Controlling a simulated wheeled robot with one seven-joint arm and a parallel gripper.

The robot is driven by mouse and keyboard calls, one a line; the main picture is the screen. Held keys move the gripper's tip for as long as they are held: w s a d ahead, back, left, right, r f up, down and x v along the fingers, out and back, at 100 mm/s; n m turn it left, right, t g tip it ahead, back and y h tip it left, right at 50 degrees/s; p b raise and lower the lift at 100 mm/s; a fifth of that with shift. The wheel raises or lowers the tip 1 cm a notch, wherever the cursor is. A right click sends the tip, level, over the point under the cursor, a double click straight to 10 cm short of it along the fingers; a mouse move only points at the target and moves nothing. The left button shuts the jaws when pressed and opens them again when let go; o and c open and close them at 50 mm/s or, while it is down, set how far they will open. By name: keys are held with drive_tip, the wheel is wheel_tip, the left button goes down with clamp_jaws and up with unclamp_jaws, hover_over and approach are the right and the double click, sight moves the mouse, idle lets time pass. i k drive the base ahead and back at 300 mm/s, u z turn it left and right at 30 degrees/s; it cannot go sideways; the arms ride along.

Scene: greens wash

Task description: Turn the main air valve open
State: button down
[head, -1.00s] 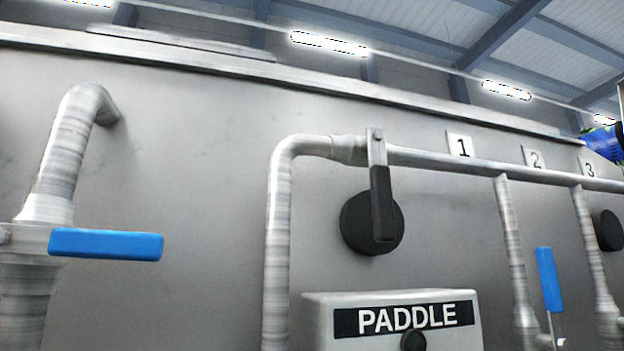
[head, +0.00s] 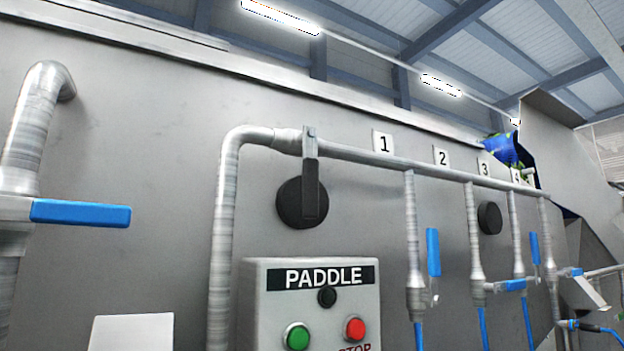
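A lever valve with a black handle (head: 310,190) sits on the horizontal air pipe (head: 350,155), upstream of the numbered branches. No label names it as the main air valve. Its handle hangs straight down, across the pipe, in front of a round black disc (head: 289,203) on the steel wall. Another valve with a blue handle (head: 80,213) is on the thick vertical pipe (head: 35,120) at the left; its handle points right, across that pipe. My gripper is not in view.
A PADDLE control box (head: 262,310) with green (head: 297,337) and red (head: 355,329) buttons stands below the black handle. Branch pipes under plates 1 to 4 carry blue-handled valves (head: 433,252). A pale flat shape (head: 132,333), unclear, shows at the bottom left.

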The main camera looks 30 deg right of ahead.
sight(310, 207)
drive_tip(key=z, duration=1.55)
drive_tip(key=k, duration=1.2)
drive_tip(key=u, duration=1.5)
